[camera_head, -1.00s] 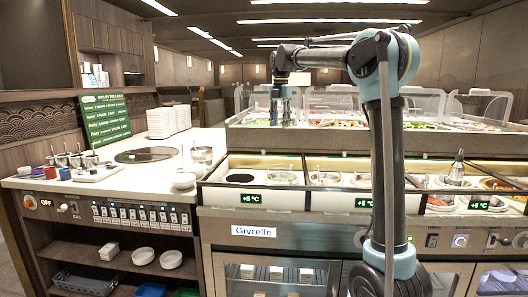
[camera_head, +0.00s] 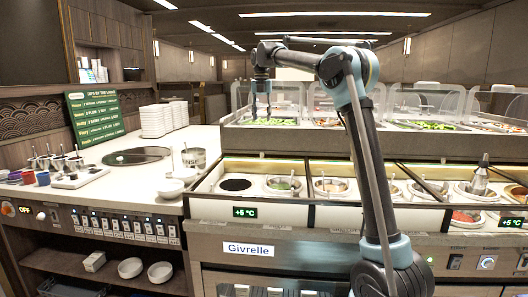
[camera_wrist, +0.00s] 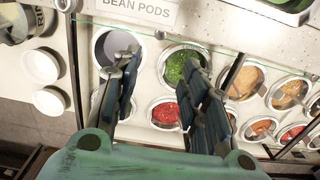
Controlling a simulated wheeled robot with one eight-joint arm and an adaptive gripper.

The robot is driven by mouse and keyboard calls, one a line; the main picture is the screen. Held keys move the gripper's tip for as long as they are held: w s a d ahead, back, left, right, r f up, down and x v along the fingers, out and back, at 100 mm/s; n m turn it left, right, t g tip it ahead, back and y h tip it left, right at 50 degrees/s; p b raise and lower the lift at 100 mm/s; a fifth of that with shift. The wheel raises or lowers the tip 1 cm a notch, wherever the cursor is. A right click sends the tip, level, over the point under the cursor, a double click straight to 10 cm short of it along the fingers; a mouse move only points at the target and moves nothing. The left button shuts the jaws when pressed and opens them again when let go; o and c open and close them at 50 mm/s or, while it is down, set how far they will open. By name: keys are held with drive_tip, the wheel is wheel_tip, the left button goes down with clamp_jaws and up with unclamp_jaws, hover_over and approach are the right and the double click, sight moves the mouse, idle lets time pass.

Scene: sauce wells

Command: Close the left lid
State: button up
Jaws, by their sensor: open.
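My gripper (camera_head: 261,110) hangs from the arm above the back of the counter, left of centre in the head view, with its fingers pointing down. In the wrist view its two dark blue fingers (camera_wrist: 162,64) are spread apart with nothing between them. The left bay of sauce wells lies below, its contents in plain view: a dark round well (camera_head: 235,185), a well with green filling (camera_wrist: 183,66) and a red one (camera_wrist: 165,113). A thin greenish glass edge (camera_wrist: 215,46) runs along the back of the wells; I cannot tell for sure whether it is the left lid.
A raised rear counter with clear guards (camera_head: 285,98) and food pans stands behind the wells. A "BEAN PODS" label (camera_wrist: 137,9) is on it. A stack of white plates (camera_head: 157,120) and a steel pot (camera_head: 193,158) stand left.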

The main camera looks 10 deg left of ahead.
approach(262, 152)
wheel_tip(262, 152, down, 9)
drive_tip(key=shift+w+f, duration=0.1)
drive_tip(key=shift+f, duration=0.05)
idle(0.6)
drive_tip(key=shift+c, duration=0.5)
clamp_jaws()
